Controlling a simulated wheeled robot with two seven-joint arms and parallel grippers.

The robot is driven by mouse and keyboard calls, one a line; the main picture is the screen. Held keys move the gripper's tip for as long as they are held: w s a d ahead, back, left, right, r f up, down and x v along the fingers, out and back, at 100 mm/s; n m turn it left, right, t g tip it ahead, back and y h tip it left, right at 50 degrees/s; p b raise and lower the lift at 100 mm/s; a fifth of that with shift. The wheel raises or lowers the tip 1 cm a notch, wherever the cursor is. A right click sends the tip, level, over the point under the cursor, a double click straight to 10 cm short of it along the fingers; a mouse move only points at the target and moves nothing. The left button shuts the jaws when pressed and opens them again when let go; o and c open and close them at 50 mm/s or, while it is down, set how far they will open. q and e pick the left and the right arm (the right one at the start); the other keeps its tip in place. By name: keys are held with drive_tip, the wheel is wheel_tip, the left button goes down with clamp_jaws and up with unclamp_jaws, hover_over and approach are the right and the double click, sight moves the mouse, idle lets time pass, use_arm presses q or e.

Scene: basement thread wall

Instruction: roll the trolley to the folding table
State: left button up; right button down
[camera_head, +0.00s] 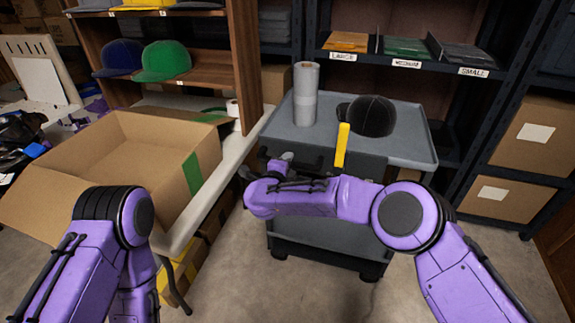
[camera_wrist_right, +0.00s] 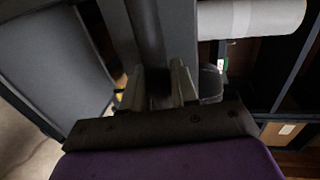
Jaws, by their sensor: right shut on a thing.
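The grey trolley (camera_head: 412,143) stands right of centre in the head view, with a black cap (camera_head: 372,116), a pale upright roll (camera_head: 305,95) and a yellow strip at its front edge. My right gripper (camera_head: 279,162) is at the trolley's near left end. In the right wrist view its fingers (camera_wrist_right: 160,90) are shut on a dark bar, the trolley's handle (camera_wrist_right: 147,35). The folding table (camera_head: 232,158), pale-topped, is at the left, close beside the trolley. My left arm comes in at the lower left; its gripper is not visible.
An open cardboard box (camera_head: 130,150) with green tape covers much of the folding table. A wooden shelf with a blue cap (camera_head: 118,57) and a green cap (camera_head: 166,61) stands behind. Dark shelving with boxes (camera_head: 520,195) flanks the right. Bare floor (camera_head: 225,270) lies in front.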

drive_tip(key=shift+s+a, duration=0.1)
drive_tip(key=shift+a, duration=0.1)
drive_tip(key=c, duration=1.2)
unclamp_jaws()
drive_tip(key=shift+c, duration=0.2)
drive_tip(key=shift+o, duration=1.1)
drive_tip(key=shift+a, duration=0.15)
drive_tip(key=v, duration=1)
drive_tip(key=shift+s+p, duration=0.25)
drive_tip(key=shift+p, duration=0.2)
